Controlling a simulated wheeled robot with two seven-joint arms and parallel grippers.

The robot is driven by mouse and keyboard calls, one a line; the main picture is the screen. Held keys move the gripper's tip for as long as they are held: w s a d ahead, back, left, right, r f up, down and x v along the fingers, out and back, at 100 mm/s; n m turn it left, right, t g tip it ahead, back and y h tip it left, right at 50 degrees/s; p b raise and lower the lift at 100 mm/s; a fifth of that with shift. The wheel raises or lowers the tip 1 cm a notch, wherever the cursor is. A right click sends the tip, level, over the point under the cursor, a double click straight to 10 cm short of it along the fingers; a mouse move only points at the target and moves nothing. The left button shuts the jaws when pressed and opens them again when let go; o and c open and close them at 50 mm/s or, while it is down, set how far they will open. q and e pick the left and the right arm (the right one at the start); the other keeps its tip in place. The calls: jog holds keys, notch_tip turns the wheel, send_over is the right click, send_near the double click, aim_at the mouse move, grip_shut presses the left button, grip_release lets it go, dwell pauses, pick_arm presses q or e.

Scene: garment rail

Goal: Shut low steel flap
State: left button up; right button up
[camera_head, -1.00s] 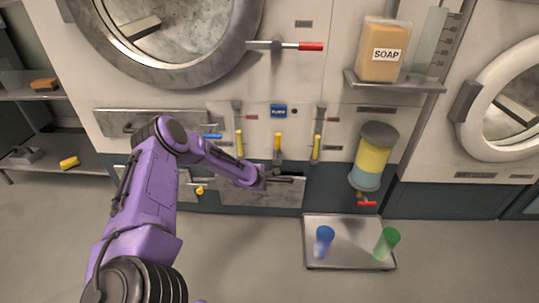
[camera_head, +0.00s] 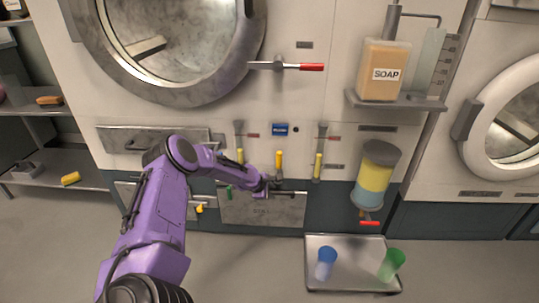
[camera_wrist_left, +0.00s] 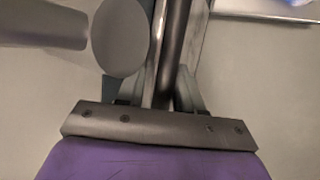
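The low steel flap (camera_head: 262,210) is a wide grey panel with a faint label, low on the machine front in the head view. Its top edge is partly behind my left gripper. I cannot tell whether it is fully flush or slightly tilted. My left gripper (camera_head: 287,190) is at the flap's upper edge, right of its middle; contact is unclear. My right gripper is not in view.
Yellow-handled levers (camera_head: 279,162) hang just above the flap. A green handle (camera_head: 229,192) is near my left forearm. A yellow-blue dispenser (camera_head: 375,175) with a red tap is at right, above a floor tray (camera_head: 350,285) holding blue and green cups. Floor left of the tray is clear.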

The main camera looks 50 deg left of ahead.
pick_arm(q)
jog(key=shift+w+f, duration=0.15)
jog(key=shift+a, duration=0.1)
jog(key=shift+s, duration=0.25)
jog(key=p+v, duration=0.8)
jog(key=v, duration=0.2)
jog(key=shift+r, duration=0.25)
